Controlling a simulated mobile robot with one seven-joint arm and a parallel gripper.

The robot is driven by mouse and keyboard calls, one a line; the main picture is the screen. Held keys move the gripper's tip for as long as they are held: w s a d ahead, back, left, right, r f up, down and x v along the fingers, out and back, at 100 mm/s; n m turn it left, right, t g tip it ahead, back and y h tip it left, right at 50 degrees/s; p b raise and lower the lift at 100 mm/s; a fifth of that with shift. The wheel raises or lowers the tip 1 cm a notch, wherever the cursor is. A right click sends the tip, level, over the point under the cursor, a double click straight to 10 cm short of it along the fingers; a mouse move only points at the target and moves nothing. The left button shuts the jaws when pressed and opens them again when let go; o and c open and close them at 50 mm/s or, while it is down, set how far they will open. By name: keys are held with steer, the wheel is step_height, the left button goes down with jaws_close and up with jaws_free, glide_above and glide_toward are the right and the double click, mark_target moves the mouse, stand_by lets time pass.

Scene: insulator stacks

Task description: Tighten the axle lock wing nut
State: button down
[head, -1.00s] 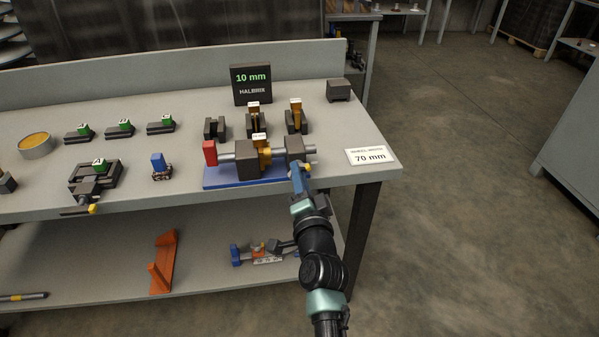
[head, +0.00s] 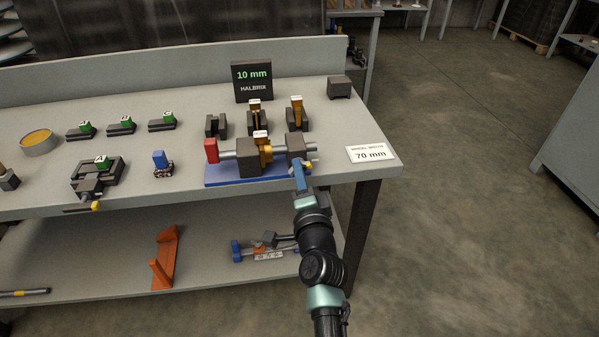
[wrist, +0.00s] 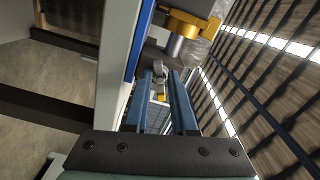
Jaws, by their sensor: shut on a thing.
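The axle fixture stands on a blue base plate (head: 222,177) near the bench's front edge. It has dark blocks (head: 247,153), a steel axle (head: 228,154), a red end piece (head: 211,150) and a yellow-orange middle part (head: 266,155). My gripper (head: 297,164) reaches up to the front of the right dark block (head: 296,147). In the wrist view its two blue fingers (wrist: 160,78) are shut on a small grey piece, the axle lock wing nut (wrist: 159,71). A yellow bit (wrist: 161,97) shows between the fingers. In the head view my gripper hides the wing nut.
A white 70 mm card (head: 371,154) lies right of the fixture. Slotted dark blocks (head: 257,121) and a 10 mm display (head: 253,82) stand behind it. A lower shelf (head: 205,275) holds an orange bracket (head: 165,258). The floor to the right is clear.

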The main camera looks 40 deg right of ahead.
steer(key=shift+d, duration=0.1)
stand_by(0.4)
steer(key=c, duration=0.9)
jaws_free()
steer(key=shift+s, duration=0.1)
steer(key=p+v, duration=0.3)
steer(key=v, duration=1)
steer(key=shift+p, duration=0.4)
